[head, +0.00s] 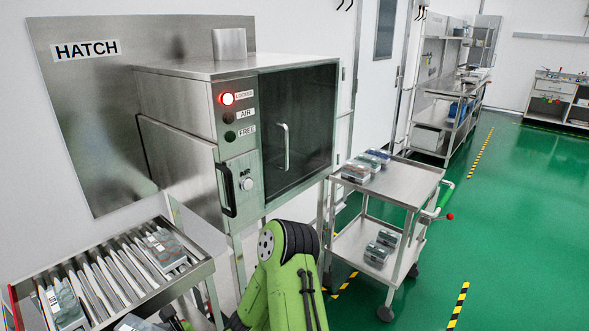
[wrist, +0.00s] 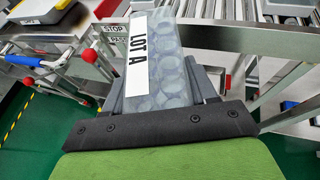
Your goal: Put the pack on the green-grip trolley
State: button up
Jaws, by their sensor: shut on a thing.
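A clear pack with a white LOT A label (wrist: 170,80) is held between the grey fingers of my gripper (wrist: 160,85) in the wrist view. My gripper is shut on it. In the head view, my green arm reaches down to the bottom edge, where a pack (head: 132,323) shows partly beside the dark gripper end (head: 172,319). The green-grip trolley (head: 412,188) stands right of the hatch, with a green handle bar at its right side. Several packs (head: 357,170) lie at the left of its top shelf, and others (head: 380,248) lie on its lower shelf.
The hatch (head: 235,140) is closed, with its red LOCKED lamp lit. A roller conveyor (head: 120,270) with packs is at lower left. The wrist view shows a blue-handled trolley (wrist: 35,60) with red knobs and a STOP sign (wrist: 115,29). Green floor is open at right.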

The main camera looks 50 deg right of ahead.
aim_at(407, 182)
jog(key=k+l, duration=0.1)
jog(key=l, duration=0.8)
jog(key=k+l+z, duration=0.1)
jog(key=l, duration=0.75)
jog(key=l+z, duration=0.1)
jog(key=l, duration=1.45)
jog(key=i+l, duration=0.1)
jog(key=l, duration=0.6)
jog(key=k+z, duration=0.05)
